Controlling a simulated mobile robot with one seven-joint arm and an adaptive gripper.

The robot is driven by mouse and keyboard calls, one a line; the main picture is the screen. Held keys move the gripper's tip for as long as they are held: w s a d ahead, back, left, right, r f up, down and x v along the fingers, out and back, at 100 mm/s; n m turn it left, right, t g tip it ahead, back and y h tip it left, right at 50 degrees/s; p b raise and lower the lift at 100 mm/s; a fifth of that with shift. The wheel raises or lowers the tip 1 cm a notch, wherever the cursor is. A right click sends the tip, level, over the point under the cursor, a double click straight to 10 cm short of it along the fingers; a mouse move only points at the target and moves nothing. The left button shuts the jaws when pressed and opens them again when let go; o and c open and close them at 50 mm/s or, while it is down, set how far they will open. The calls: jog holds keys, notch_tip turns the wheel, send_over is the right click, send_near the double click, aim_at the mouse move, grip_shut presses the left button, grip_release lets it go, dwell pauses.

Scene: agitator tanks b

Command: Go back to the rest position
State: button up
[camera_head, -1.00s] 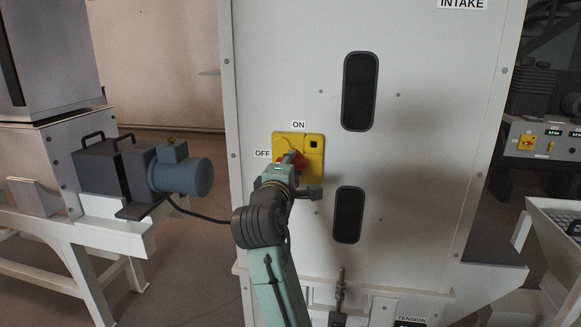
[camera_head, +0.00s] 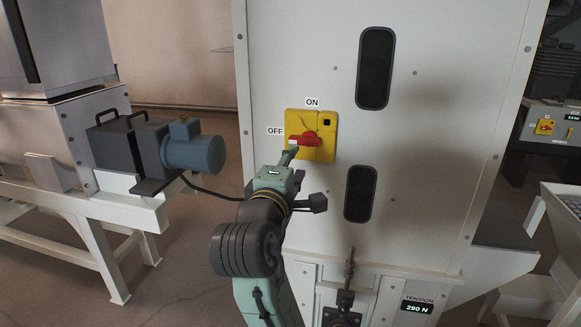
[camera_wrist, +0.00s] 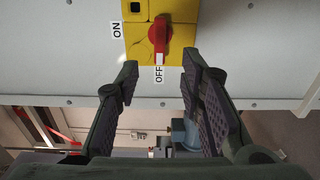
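The yellow switch plate (camera_head: 325,120) with its red handle (camera_head: 305,140) is on the pale cabinet front (camera_head: 430,130). The handle lies level, its white-marked end toward the OFF label (camera_head: 275,131); the ON label (camera_head: 312,102) is above. My gripper (camera_head: 288,157) is just below and left of the handle in the head view. In the wrist view my gripper (camera_wrist: 160,68) is open, with nothing between its fingers. The red handle (camera_wrist: 159,33) shows beyond the fingertips, apart from them, its end toward OFF (camera_wrist: 159,74).
A blue motor (camera_head: 195,152) on a white frame (camera_head: 125,205) stands to the left. A clamp (camera_head: 346,295) and a tension display reading 290 N (camera_head: 417,307) are low on the cabinet. A hopper (camera_head: 560,220) stands at right. Bare floor shows between frame and cabinet.

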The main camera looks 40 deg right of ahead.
jog(key=shift+s+a, duration=0.3)
jog(key=shift+a, duration=0.05)
dwell(0.3)
